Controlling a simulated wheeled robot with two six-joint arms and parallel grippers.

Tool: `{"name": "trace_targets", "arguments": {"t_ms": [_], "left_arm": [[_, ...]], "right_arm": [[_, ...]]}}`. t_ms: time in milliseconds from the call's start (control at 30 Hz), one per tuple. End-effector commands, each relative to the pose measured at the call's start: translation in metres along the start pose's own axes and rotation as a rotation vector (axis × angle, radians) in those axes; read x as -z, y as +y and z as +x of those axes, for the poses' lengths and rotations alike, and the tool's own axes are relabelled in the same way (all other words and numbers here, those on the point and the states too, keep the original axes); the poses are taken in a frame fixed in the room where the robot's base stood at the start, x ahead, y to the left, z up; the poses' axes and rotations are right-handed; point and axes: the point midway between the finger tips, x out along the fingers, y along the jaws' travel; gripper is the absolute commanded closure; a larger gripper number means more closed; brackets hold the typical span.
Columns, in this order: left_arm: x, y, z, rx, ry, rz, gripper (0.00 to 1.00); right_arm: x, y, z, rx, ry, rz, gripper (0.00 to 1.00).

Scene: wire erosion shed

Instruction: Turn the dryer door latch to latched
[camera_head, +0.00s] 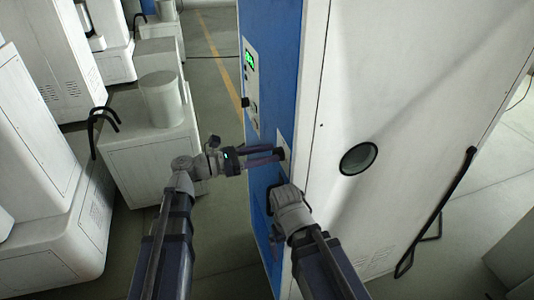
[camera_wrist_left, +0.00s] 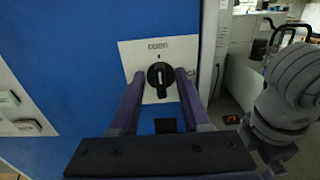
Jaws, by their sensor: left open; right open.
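The latch is a black round knob (camera_wrist_left: 160,77) on a white plate (camera_wrist_left: 130,58) set in the blue front panel. Its grip bar stands upright, in line with the word "open" above it. My left gripper (camera_wrist_left: 157,78) is open, with one finger on each side of the knob; I cannot tell whether they touch it. In the head view, my left gripper (camera_head: 279,154) reaches the white plate (camera_head: 286,160) from the left and hides most of the knob. My right gripper (camera_head: 273,198) is below it by the blue panel, its fingers mostly hidden behind its wrist.
The tall cabinet (camera_head: 400,80) has a blue front and a white side with a round dark port (camera_head: 359,158). A control panel with a green display (camera_head: 250,59) is above the latch. A black bar handle (camera_head: 440,210) stands at right. White machines (camera_head: 150,150) stand left.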

Motion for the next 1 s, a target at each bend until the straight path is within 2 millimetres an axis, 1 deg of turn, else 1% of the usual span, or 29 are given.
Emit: {"name": "trace_targets", "arguments": {"t_ms": [300,367,733,1000], "left_arm": [[0.0000,-0.0002,0.0030,0.000,0.000,0.000,0.53],[0.0000,-0.0002,0.0029,0.000,0.000,0.000,0.59],[0.0000,-0.0001,0.0028,0.000,0.000,0.000,1.00],[0.0000,-0.0002,0.0028,0.000,0.000,0.000,1.00]], "right_arm": [[0.0000,0.0000,0.0000,0.000,0.000,0.000,0.00],[0.0000,0.0000,0.0000,0.000,0.000,0.000,0.00],[0.0000,0.0000,0.0000,0.000,0.000,0.000,0.00],[0.0000,0.0000,0.0000,0.000,0.000,0.000,0.00]]}}
